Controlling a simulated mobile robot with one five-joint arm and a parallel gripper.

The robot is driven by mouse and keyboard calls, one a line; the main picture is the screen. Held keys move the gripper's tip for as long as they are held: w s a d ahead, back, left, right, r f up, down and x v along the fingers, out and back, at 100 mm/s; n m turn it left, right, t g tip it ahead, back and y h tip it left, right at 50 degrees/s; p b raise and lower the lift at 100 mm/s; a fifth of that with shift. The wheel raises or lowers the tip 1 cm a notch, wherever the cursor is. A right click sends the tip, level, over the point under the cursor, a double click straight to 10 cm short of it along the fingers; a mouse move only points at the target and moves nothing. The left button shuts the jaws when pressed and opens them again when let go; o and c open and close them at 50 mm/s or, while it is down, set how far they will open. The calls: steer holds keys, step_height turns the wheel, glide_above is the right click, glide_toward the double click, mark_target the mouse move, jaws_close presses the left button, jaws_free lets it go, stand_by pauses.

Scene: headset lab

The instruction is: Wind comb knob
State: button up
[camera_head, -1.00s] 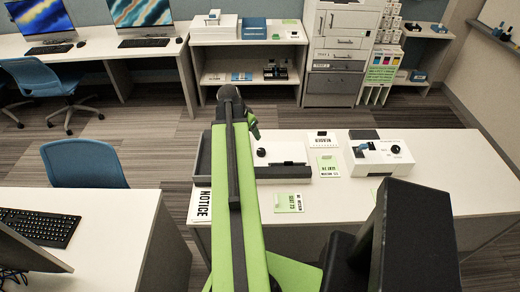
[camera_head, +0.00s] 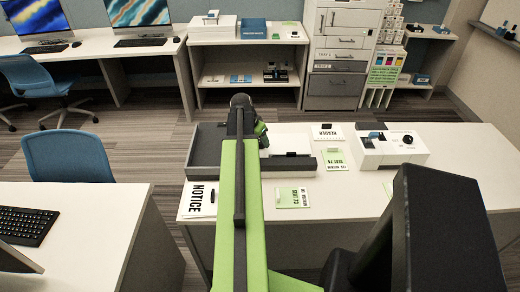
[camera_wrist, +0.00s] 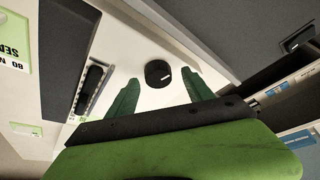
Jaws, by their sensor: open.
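A round black knob (camera_wrist: 158,73) with a white mark stands on a white surface in the wrist view. My gripper (camera_wrist: 160,77) is open, with one green finger on each side of the knob and visible gaps between. Whether the fingertips reach down to the knob's level I cannot tell. In the head view my gripper (camera_head: 260,134) is over the white device (camera_head: 290,166) beside the grey tray, and my arm hides this knob. A long black slotted part (camera_wrist: 90,90) lies left of the knob in the wrist view.
A second white device (camera_head: 392,148) with a black knob and a blue part stands to the right on the table (camera_head: 350,205). A grey tray (camera_head: 205,150), a NOTICE sign (camera_head: 197,200) and green-and-white cards (camera_head: 292,197) lie around.

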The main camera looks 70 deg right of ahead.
steer(key=shift+d+f, duration=0.2)
steer(key=shift+f, duration=0.4)
steer(key=shift+r, duration=0.15)
